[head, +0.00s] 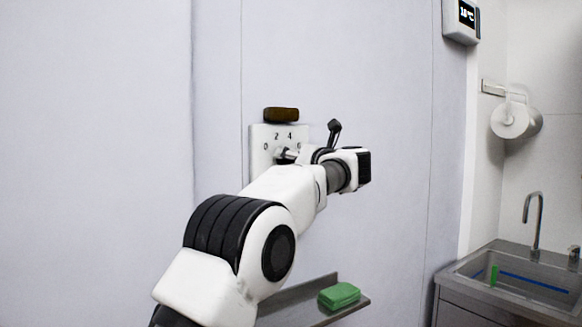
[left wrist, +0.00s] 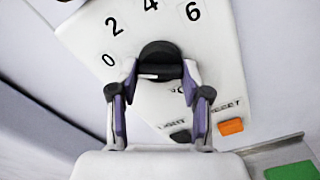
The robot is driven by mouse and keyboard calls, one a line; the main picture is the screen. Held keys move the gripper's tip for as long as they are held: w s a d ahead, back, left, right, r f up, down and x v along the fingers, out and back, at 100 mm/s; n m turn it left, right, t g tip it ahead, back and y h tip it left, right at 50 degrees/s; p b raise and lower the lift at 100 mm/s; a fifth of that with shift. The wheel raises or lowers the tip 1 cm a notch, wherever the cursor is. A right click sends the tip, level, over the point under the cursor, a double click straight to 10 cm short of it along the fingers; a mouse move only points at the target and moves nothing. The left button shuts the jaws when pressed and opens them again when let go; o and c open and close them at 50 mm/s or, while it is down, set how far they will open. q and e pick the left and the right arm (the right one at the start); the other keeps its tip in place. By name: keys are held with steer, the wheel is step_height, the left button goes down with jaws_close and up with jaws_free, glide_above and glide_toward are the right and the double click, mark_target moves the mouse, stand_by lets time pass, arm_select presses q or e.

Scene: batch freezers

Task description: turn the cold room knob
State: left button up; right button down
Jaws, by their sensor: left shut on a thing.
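The cold room knob is a round black knob (left wrist: 160,52) on a white panel (head: 258,150) with the numbers 0, 2, 4 and 6 around it. In the left wrist view the panel looks tilted. My left gripper (left wrist: 158,82) is at the knob, with its two fingers on either side of the knob's lower part, shut on it. In the head view my left gripper (head: 288,154) reaches the panel, and my arm hides the knob and the panel's lower part. My right gripper is not in view.
A brown block (head: 281,114) sits just above the panel. An orange button (left wrist: 231,126) is low on the panel. A metal shelf (head: 290,298) below holds a green block (head: 339,295). A sink (head: 510,280) stands at right, with a paper roll (head: 510,120) above.

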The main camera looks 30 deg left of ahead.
arm_select(q)
steer(key=shift+r+n, duration=0.25)
steer(key=shift+n, duration=0.05)
steer(key=o, duration=1.1)
steer(key=shift+o, duration=0.3)
steer(key=shift+a+f, duration=0.2)
steer(key=shift+d, duration=0.1)
steer(key=v, duration=1.1)
steer(key=shift+s+d, duration=0.15)
steer(key=shift+d, duration=0.15)
steer(key=shift+f, duration=0.1)
